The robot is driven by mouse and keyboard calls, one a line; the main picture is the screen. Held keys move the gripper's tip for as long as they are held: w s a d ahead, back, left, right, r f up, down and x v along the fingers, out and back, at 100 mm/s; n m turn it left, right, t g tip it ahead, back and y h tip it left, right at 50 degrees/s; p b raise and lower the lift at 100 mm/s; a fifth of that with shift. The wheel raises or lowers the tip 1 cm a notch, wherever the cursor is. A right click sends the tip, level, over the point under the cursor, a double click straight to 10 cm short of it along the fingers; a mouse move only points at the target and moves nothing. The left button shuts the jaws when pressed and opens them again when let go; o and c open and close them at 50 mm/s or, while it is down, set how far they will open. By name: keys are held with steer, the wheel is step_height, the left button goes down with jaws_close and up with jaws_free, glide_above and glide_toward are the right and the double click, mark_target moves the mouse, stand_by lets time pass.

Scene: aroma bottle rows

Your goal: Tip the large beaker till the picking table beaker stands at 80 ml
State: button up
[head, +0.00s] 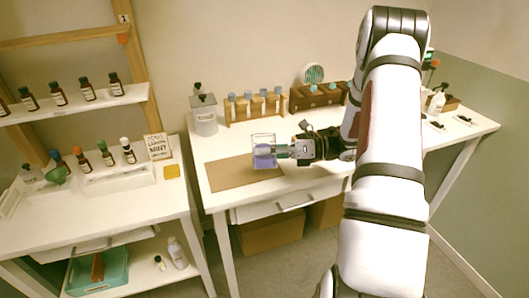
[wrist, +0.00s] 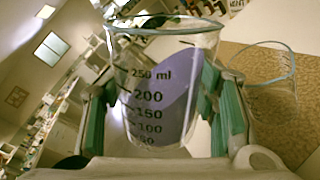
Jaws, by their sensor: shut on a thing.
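My gripper (head: 284,151) is shut on the large beaker (wrist: 152,115), with a green pad on each side of the glass. The large beaker is clear, has black marks up to 250 ml and holds purple liquid. In the wrist view the liquid lies slanted toward the right wall, close to the rim there, so the beaker is tilted. A second clear beaker (wrist: 268,68) shows at the right over the brown mat; I see no purple in it and cannot read its level. In the head view the purple liquid (head: 264,160) shows above the mat; the two beakers overlap there.
The brown mat (head: 225,174) lies on the white table. Behind it stand a grey canister (head: 204,118), a wooden rack of vials (head: 256,107) and a dark brown rack (head: 318,96). Shelves with several dark bottles are at the left. The mat's left part is clear.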

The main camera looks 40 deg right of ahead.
steer(key=shift+w+f+m, duration=0.1)
steer(key=shift+f+m, duration=0.1)
steer(key=shift+m, duration=0.3)
steer(key=shift+r+m+g+p, duration=0.3)
steer(key=shift+r+m, duration=0.2)
steer(key=shift+m, duration=0.3)
steer(key=shift+f, duration=0.1)
stand_by(0.4)
steer(key=shift+f+m, duration=0.2)
steer(key=shift+m, duration=0.6)
stand_by(2.1)
steer(key=shift+r+m, duration=0.25)
steer(key=shift+m, duration=0.15)
stand_by(2.0)
stand_by(0.3)
steer(key=shift+n, duration=1.3)
